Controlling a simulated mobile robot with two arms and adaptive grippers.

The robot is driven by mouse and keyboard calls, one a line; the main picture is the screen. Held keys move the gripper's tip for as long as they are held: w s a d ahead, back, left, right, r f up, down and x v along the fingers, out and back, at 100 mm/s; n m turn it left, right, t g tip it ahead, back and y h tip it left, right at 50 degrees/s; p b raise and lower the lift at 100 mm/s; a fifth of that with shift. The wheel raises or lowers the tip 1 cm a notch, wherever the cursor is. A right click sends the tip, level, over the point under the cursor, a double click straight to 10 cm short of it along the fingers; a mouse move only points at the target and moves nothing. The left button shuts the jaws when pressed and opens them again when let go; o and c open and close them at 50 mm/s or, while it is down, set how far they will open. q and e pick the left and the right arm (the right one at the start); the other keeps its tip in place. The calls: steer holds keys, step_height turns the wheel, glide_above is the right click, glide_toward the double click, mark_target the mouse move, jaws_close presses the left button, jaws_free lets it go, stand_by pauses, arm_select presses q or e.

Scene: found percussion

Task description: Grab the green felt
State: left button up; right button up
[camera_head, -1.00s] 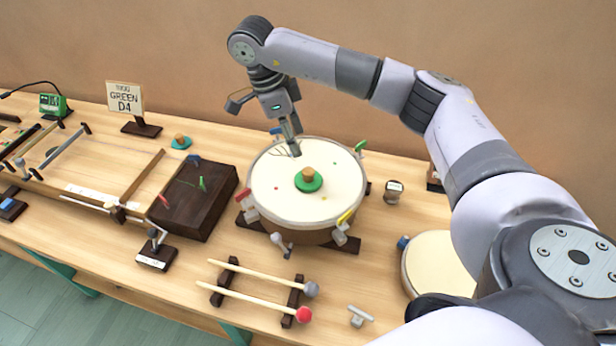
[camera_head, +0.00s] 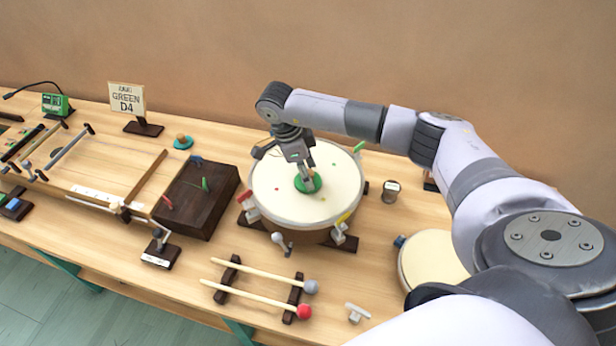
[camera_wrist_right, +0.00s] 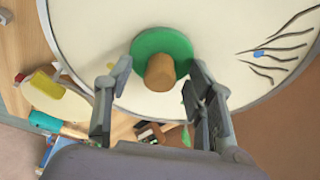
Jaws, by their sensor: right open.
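The green felt (camera_head: 309,186) is a round green disc with a tan wooden knob on top. It lies on the white head of the drum (camera_head: 330,205), near its middle. In the right wrist view the felt (camera_wrist_right: 145,45) and its knob (camera_wrist_right: 160,72) sit just ahead of my right gripper (camera_wrist_right: 158,80). The fingers are open, one to each side of the knob, and I see no contact. In the head view my right gripper (camera_head: 306,182) is over the felt and hides part of it and the knob. My left gripper is not in view.
Coloured clips and keys ring the drum's rim, including a green one (camera_head: 359,146). A dark wooden block (camera_head: 185,215) stands to its left. Two mallets (camera_head: 262,285) lie on a rack in front. A smaller drum (camera_head: 430,260) is at right. A teal disc with a knob (camera_head: 183,142) lies farther back.

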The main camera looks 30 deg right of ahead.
steer(key=shift+c, duration=0.5)
jaws_close()
